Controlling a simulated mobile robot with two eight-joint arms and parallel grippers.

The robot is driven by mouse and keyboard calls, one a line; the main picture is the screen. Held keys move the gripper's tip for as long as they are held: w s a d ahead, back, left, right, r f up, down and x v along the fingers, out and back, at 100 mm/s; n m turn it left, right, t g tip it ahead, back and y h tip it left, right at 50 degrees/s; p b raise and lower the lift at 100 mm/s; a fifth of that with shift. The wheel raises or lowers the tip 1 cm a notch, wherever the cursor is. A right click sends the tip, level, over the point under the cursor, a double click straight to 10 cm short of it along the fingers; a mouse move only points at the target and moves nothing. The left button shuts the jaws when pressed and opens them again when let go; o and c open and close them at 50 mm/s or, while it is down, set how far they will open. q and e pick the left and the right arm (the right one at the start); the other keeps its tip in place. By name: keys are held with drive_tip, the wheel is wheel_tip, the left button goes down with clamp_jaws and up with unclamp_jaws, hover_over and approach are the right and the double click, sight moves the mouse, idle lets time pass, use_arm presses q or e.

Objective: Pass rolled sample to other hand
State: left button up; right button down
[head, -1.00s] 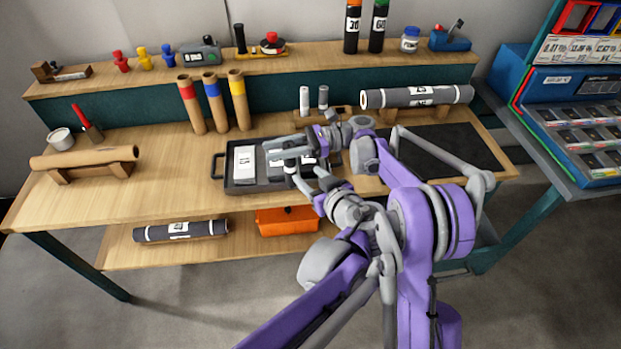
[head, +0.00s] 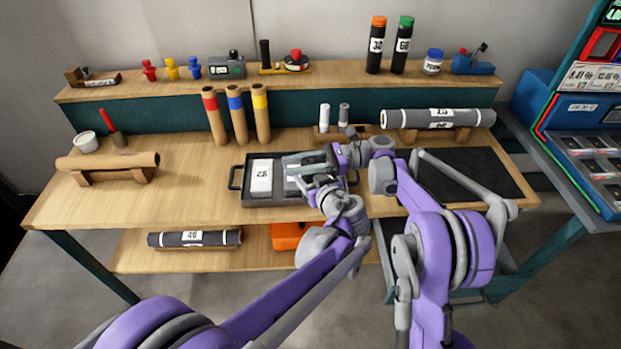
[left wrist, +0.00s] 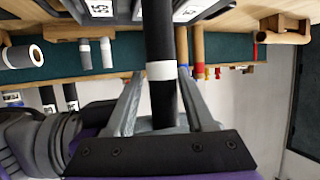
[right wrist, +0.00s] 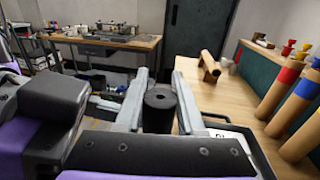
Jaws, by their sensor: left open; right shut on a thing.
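The rolled sample, a dark roll with a white band, shows in the left wrist view (left wrist: 162,95), passing between the fingers of my left gripper (left wrist: 158,105). That gripper is open, with a gap on each side of the roll. In the right wrist view the sample (right wrist: 160,98) shows nearly end-on between the fingers of my right gripper (right wrist: 157,100), which is shut on it. In the head view the right gripper (head: 312,163) and the left gripper (head: 322,187) are close together above the black tray (head: 238,178); the arms mostly hide the sample there.
The tray holds a white labelled pack (head: 261,176). A large grey roll (head: 438,118) lies on a stand at right, a brown roll (head: 108,161) at left. The bench between brown roll and tray is clear.

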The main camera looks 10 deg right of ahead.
use_arm(q)
drive_tip(key=shift+d, duration=0.1)
clamp_jaws()
use_arm(e)
drive_tip(key=shift+c, duration=2.2)
unclamp_jaws()
